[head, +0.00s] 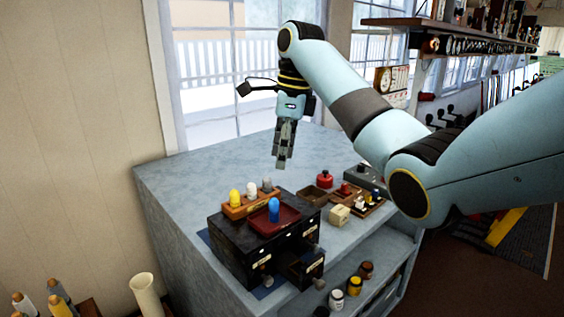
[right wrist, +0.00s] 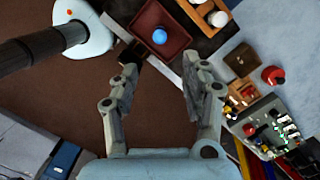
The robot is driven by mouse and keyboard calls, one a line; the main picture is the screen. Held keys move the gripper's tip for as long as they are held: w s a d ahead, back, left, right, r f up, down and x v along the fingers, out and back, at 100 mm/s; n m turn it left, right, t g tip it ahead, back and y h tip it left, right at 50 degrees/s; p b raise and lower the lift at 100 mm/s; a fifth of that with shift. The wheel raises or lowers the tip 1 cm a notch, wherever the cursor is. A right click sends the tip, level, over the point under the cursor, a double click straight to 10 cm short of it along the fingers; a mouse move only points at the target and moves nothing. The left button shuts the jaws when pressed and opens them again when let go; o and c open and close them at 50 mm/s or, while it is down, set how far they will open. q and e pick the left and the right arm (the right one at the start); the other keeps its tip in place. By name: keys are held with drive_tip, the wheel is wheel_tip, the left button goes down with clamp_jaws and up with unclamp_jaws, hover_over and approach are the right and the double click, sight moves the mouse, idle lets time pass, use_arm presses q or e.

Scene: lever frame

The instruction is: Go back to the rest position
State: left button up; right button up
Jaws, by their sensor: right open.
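My right gripper (head: 281,160) hangs pointing down above the grey-blue worktop, behind the black cabinet. It is open and empty; its two spread fingers also show in the right wrist view (right wrist: 160,65). The black drawer cabinet (head: 236,250) stands below it on the worktop, with a lower front drawer (head: 304,266) pulled out. On the cabinet, a red tray (head: 259,221) holds a blue peg-like piece (head: 273,209), which looks like a blue round top in the right wrist view (right wrist: 160,36). My left gripper is not in view.
A wooden rack (head: 236,211) with yellow, white and grey pieces sits on the cabinet. A wall shelf (head: 445,29) is at upper right. The worktop's back left is clear.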

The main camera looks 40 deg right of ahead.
drive_tip(key=s+a+f+n+h, duration=0.1)
drive_tip(key=s+a+f+n, duration=0.3)
drive_tip(key=s+f+n, duration=0.95)
drive_tip(key=s+a+r+n+t+h, duration=0.1)
drive_tip(key=s+a+n+t, duration=0.2)
drive_tip(key=s+n, duration=1.3)
drive_tip(key=s+d+f+m+g+b, duration=0.2)
drive_tip(key=f+b, duration=0.5)
drive_tip(key=f, duration=1.4)
drive_tip(key=s+d+f+m+b, duration=0.15)
drive_tip(key=s+f+b, duration=0.45)
drive_tip(key=f, duration=1.6)
use_arm(q)
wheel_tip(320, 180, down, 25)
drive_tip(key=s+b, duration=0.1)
drive_tip(key=b, duration=1)
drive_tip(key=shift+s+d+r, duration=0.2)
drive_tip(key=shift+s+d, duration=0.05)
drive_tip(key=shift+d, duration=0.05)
use_arm(e)
drive_tip(key=s+f, duration=0.8)
drive_tip(key=f, duration=0.4)
drive_tip(key=s+f+g, duration=0.1)
drive_tip(key=s+f, duration=0.7)
drive_tip(key=f, duration=0.4)
